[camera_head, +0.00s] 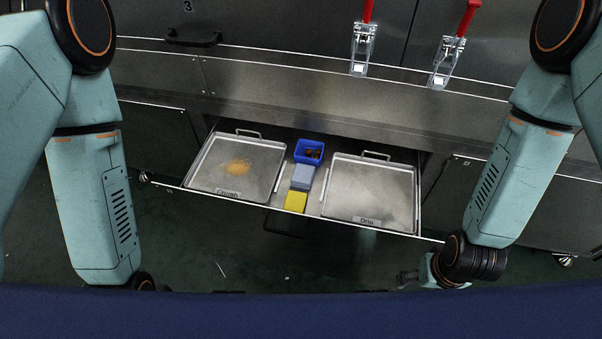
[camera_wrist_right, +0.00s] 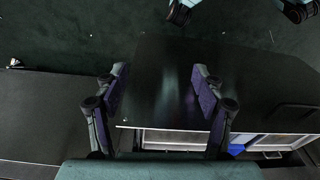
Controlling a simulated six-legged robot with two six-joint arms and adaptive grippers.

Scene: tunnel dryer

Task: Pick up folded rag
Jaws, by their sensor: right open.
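A folded grey-blue cloth block (camera_head: 302,176), which looks like the folded rag, lies in the open drawer between two trays. It sits between a blue bin and a yellow block (camera_head: 295,202), which may be a sponge. My right gripper (camera_head: 404,279) is low in front of the drawer's right side, well apart from the rag. In the right wrist view its two fingers (camera_wrist_right: 160,88) are spread with nothing between them. The rag cannot be made out there. My left arm hangs at the left, and its gripper is out of sight.
The left tray (camera_head: 204,183), labelled Crumb, holds an orange-brown pile. The right tray (camera_head: 372,190) is labelled Drip. The blue bin (camera_head: 300,155) holds small dark-brown things. Two red-handled clamps (camera_head: 362,45) are on the panel above.

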